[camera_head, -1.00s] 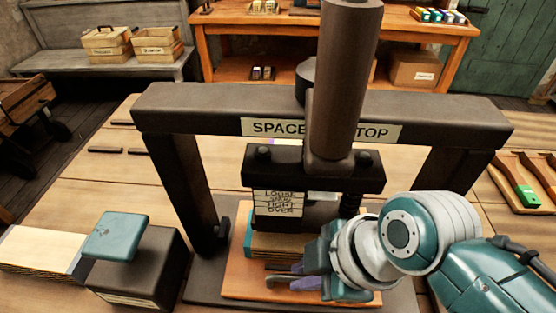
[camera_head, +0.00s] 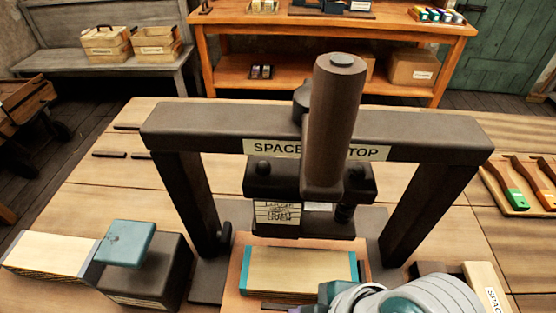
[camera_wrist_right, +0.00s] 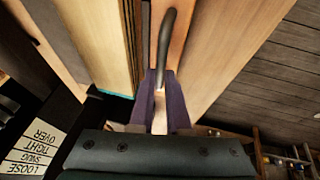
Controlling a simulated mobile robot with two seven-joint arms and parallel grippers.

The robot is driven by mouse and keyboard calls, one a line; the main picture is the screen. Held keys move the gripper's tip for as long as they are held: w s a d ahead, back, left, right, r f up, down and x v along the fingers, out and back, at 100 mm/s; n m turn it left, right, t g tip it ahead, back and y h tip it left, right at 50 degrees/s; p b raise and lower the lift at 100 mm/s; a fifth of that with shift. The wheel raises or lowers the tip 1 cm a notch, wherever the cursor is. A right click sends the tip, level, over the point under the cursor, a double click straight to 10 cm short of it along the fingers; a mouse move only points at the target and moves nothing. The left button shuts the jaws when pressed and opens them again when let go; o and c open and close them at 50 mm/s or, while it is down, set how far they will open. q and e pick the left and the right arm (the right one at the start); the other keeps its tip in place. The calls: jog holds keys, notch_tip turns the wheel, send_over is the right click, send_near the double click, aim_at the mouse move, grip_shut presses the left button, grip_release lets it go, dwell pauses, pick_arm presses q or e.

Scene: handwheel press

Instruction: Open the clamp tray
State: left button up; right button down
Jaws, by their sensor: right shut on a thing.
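The clamp tray (camera_head: 233,283) is an orange-brown wooden board on the press base. It bears a stack (camera_head: 300,268) of pale sheets with teal ends, in front of the dark press plate (camera_head: 300,225). A dark curved handle (camera_wrist_right: 165,40) is at the tray's edge in the right wrist view. My right gripper (camera_wrist_right: 163,84) is shut on this handle, its purple fingers on either side. In the head view my right wrist covers the tray's front right, and the fingertips are hidden. My left gripper is not in view.
The press frame (camera_head: 180,127) arches over the tray, with a thick brown column (camera_head: 335,110). A dark box (camera_head: 150,280) with a teal pad (camera_head: 125,243) and another sheet stack (camera_head: 48,253) stand left.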

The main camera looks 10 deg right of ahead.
jog(key=s+a+p, duration=0.1)
jog(key=s, duration=0.2)
jog(key=s+p, duration=0.1)
jog(key=s, duration=0.2)
jog(key=s+a, duration=0.1)
jog(key=s, duration=0.2)
jog(key=shift+a+p, duration=0.3)
jog(key=shift+p, duration=0.1)
jog(key=shift+s+a, duration=0.15)
jog(key=shift+s, duration=0.45)
jog(key=c, duration=0.9)
grip_release()
jog(key=shift+w, duration=0.1)
jog(key=p+v, duration=0.3)
jog(key=v, duration=0.7)
jog(key=shift+f, duration=0.1)
